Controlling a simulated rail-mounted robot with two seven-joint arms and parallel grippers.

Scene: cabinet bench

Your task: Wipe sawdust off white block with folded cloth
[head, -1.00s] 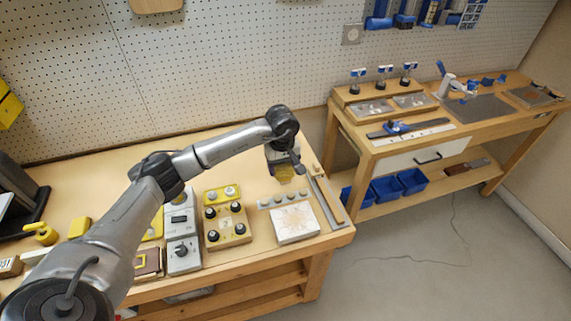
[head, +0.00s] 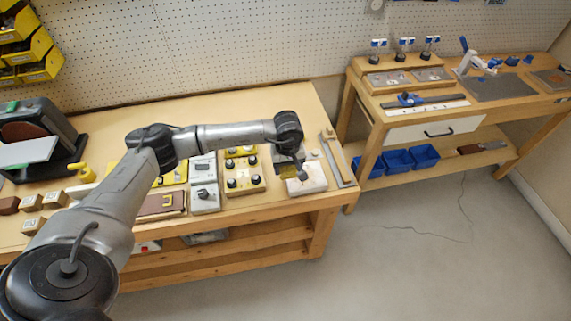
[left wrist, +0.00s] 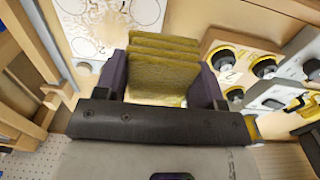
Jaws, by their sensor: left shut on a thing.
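My left gripper (head: 291,172) is shut on the folded cloth (left wrist: 163,72), a yellow-olive pad in several layers between the dark fingers. The cloth also shows as a small yellow patch under the gripper in the head view (head: 288,171). The white block (head: 314,183) lies on the bench near its right end, partly hidden by the gripper. In the left wrist view the white block (left wrist: 88,40) has circle outlines and brownish sawdust specks on top, just beyond the cloth. I cannot tell whether cloth and block touch. My right gripper is not in view.
A second bench (head: 440,119) stands further right.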

